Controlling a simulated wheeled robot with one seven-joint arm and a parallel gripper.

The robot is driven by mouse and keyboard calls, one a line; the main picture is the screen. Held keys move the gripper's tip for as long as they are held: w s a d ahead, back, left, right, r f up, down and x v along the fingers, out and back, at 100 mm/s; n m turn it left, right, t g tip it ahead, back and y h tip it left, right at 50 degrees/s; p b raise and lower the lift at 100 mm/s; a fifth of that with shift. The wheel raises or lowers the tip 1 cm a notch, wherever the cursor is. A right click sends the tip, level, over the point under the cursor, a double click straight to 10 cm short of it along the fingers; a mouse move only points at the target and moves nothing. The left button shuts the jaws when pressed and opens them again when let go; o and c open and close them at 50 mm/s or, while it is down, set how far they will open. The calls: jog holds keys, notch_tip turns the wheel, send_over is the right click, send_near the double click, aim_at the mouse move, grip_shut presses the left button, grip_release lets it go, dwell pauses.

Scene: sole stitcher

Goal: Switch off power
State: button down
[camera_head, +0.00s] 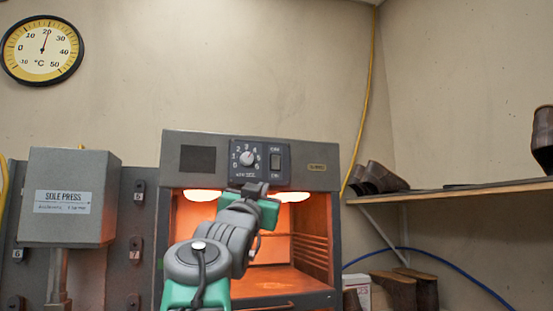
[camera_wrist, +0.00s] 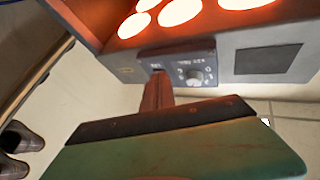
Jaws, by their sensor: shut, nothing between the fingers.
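The oven-like machine (camera_head: 320,150) has a dark control panel on its upper front. The panel holds a numbered dial (camera_head: 247,158) and, to its right, a dark rocker switch (camera_head: 275,161) with small labels above and below. I cannot tell which way the rocker is tipped. My gripper (camera_head: 256,187) is shut and empty, just below the panel in the head view. In the wrist view the panel appears upside down, and my gripper's fingers (camera_wrist: 157,85) reach to the switch side, left of the dial (camera_wrist: 195,77). They hide most of the switch; contact cannot be told.
The oven chamber (camera_head: 290,250) glows orange below the panel, with lit lamps (camera_wrist: 180,10) at its top. A grey sole press box (camera_head: 68,212) stands left. A shelf (camera_head: 450,193) with shoes is at right. A blue cable (camera_head: 430,256) hangs below it.

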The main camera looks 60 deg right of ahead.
aim_at(278, 159)
jog(key=s+r+m+g+h, duration=0.2)
jog(key=s+r+m+g, duration=0.1)
jog(key=s+r, duration=0.4)
jog(key=shift+s+r+g+h, duration=0.15)
jog(key=shift+s+g+h, duration=0.25)
jog(key=shift+g, duration=0.1)
jog(key=shift+w+p, duration=0.15)
jog(key=shift+p, duration=0.15)
jog(key=w+d+p, duration=0.2)
jog(key=w+d+r+p, duration=0.1)
jog(key=w+d+p, duration=0.2)
jog(key=shift+w+d, duration=0.2)
jog(key=shift+w, duration=0.05)
jog(key=shift+w+d+p, duration=0.3)
jog(key=shift+d, duration=0.05)
dwell(0.8)
jog(key=shift+w+d, duration=0.35)
